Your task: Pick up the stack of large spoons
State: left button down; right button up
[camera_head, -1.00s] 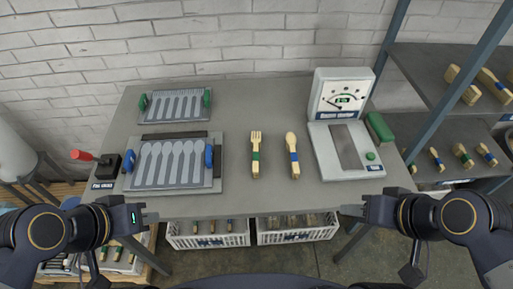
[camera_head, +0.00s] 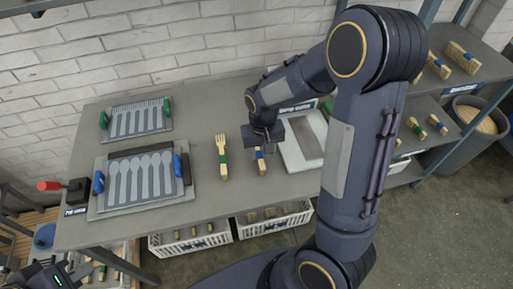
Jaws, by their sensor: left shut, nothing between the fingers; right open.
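A bundle of wooden spoons with a blue band (camera_head: 260,166) lies on the grey table, right of a bundle of wooden forks with a green band (camera_head: 221,160). My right gripper (camera_head: 265,143) is over the far part of the spoon bundle, pointing down and hiding its bowl end. Its fingers look apart; I cannot tell whether they touch the bundle. My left gripper (camera_head: 80,271) is at the bottom left, low beside the table, shut and empty.
A spoon press plate with blue handles (camera_head: 140,180) and a fork plate with green handles (camera_head: 137,120) fill the table's left. My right arm hides much of the white gauge machine (camera_head: 301,145). White crates (camera_head: 190,241) stand below; shelves (camera_head: 455,83) hold more bundles at right.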

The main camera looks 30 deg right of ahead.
aim_at(261, 163)
notch_tip(261, 163, down, 6)
jog(key=shift+w+a+r+p, duration=0.1)
jog(key=shift+r+p, duration=0.05)
jog(key=shift+p, duration=0.15)
grip_shut()
